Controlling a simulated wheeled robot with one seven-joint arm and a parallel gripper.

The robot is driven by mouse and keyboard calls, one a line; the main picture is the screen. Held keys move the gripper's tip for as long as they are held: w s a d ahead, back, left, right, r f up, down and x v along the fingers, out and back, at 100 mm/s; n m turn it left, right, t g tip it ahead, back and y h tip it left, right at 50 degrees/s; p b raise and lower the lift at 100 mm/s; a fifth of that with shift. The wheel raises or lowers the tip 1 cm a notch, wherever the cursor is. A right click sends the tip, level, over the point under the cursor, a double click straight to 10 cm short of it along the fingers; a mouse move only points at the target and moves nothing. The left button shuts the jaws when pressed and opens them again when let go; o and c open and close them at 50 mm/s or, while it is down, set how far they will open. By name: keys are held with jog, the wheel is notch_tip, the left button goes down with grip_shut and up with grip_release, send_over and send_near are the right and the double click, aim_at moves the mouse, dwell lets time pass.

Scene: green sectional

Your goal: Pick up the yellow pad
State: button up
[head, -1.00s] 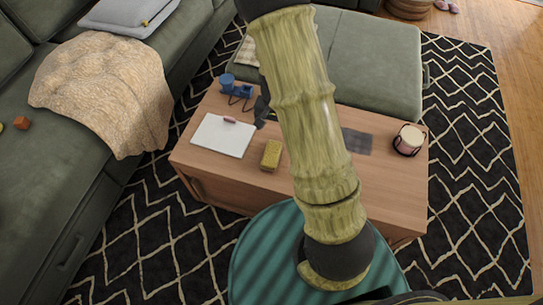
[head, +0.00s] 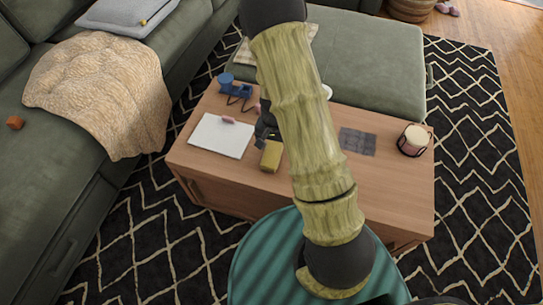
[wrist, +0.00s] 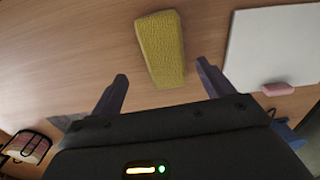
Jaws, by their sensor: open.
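The yellow pad (head: 271,156) is a small block lying on the wooden coffee table (head: 390,190), just right of a white board. In the wrist view the yellow pad (wrist: 161,48) lies on the wood beyond my fingertips, roughly in line with the gap between them. My gripper (wrist: 162,84) is open and empty, its two dark fingers spread apart. In the head view my gripper (head: 264,138) shows partly beside the pad's far end; my arm hides the rest. The pad is not between the fingers in the wrist view.
The white board (head: 221,136) with a pink eraser (head: 228,120) lies left of the pad. A blue object (head: 238,88) stands at the table's back left. A dark grey mat (head: 357,142) and a candle in a black holder (head: 414,140) are on the right.

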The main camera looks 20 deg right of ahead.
aim_at(272, 154)
jog(key=f, duration=0.1)
jog(key=f+b, duration=0.1)
jog(key=f, duration=0.1)
jog(key=a+f+b, duration=0.1)
jog(key=f, duration=0.1)
jog(key=shift+f, duration=0.1)
dwell(0.3)
jog(key=c, duration=1.1)
jog(key=shift+o, duration=0.2)
notch_tip(272, 154, up, 10)
jog(key=p, duration=0.4)
